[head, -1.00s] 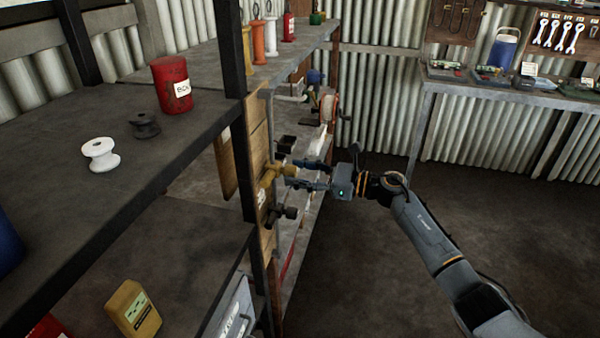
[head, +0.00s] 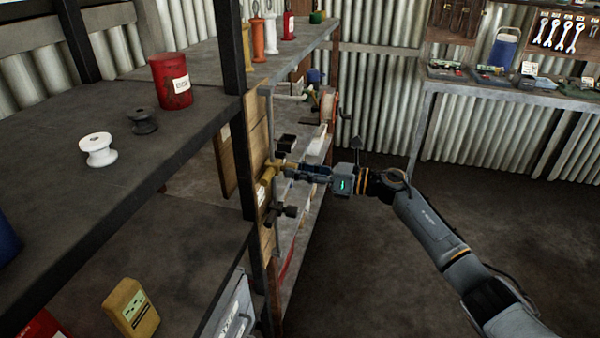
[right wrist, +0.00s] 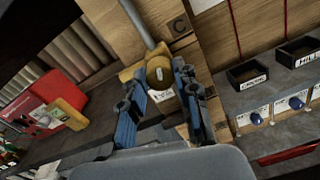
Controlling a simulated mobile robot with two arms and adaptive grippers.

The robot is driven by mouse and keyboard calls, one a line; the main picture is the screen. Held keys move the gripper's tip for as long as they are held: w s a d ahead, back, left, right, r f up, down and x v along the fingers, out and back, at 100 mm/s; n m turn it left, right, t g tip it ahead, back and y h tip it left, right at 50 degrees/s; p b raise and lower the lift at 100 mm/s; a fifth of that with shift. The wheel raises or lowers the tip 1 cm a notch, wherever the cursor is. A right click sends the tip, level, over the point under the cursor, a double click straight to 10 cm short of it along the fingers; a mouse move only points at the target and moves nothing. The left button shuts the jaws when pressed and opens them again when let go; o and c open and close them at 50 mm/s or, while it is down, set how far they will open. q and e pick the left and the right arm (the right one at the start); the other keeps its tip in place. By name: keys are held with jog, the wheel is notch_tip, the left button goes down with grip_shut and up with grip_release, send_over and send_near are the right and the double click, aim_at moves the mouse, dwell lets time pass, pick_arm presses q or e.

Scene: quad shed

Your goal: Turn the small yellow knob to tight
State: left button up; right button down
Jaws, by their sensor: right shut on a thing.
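The small yellow knob (right wrist: 160,72) with a pale mark on its face sits on a wooden board (right wrist: 125,25), at the end of a grey pipe in the right wrist view. A label below the knob is too small to read surely. My left gripper is out of view.
A dark knob (head: 285,211) sticks out just below my right gripper. The black-edged shelf (head: 100,215) stands at left with a red can (head: 170,82) and spools. Black bins (right wrist: 245,75) lie on the bench beyond. The floor at right is clear.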

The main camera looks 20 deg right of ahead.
jog(key=shift+w+d+r+m+p, duration=0.1)
jog(key=shift+m+p, duration=1.6)
jog(key=shift+m, duration=5)
jog(key=c, duration=1)
grip_release()
jog(key=v, duration=1.2)
jog(key=shift+w, duration=0.1)
